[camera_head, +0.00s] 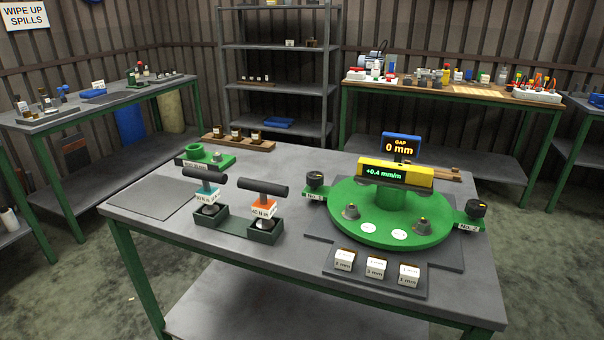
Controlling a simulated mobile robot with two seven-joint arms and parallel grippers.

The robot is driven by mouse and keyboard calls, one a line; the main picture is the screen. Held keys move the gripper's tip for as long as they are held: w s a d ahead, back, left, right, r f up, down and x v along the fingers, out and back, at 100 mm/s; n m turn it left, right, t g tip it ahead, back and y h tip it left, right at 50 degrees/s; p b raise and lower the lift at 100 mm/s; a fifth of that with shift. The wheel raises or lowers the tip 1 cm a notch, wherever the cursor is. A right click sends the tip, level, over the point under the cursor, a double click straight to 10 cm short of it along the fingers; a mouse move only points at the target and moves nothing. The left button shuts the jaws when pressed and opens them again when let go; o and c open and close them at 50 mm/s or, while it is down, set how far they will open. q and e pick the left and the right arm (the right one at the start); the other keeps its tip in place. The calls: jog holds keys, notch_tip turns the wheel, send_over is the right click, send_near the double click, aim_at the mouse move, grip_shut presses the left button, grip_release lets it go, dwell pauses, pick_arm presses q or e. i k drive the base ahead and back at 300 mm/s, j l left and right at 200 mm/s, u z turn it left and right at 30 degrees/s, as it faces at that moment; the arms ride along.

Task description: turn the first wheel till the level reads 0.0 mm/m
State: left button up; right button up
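The round green base (345,212) sits on a dark plate on the table. At its left edge is the first wheel (314,179), a black knob on a green lug with a label that seems to read No. 1. A second black knob (475,208) marked No. 2 is at its right edge. The yellow level (396,171) lies across the green hub, and its green readout shows +0.4 mm/m. Neither of my grippers is in view, and nothing touches the wheel.
A blue display (401,146) behind the level reads GAP 0 mm. Two T-handled torque tools (263,188) stand in a dark holder at left. Several white labelled blocks (375,268) sit in front of the base. The table's left end (150,197) is mostly clear.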

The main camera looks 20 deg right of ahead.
aim_at(315, 179)
jog(key=j+z, duration=0.2)
jog(key=z, duration=0.2)
jog(key=j+z, duration=0.15)
jog(key=z, duration=0.25)
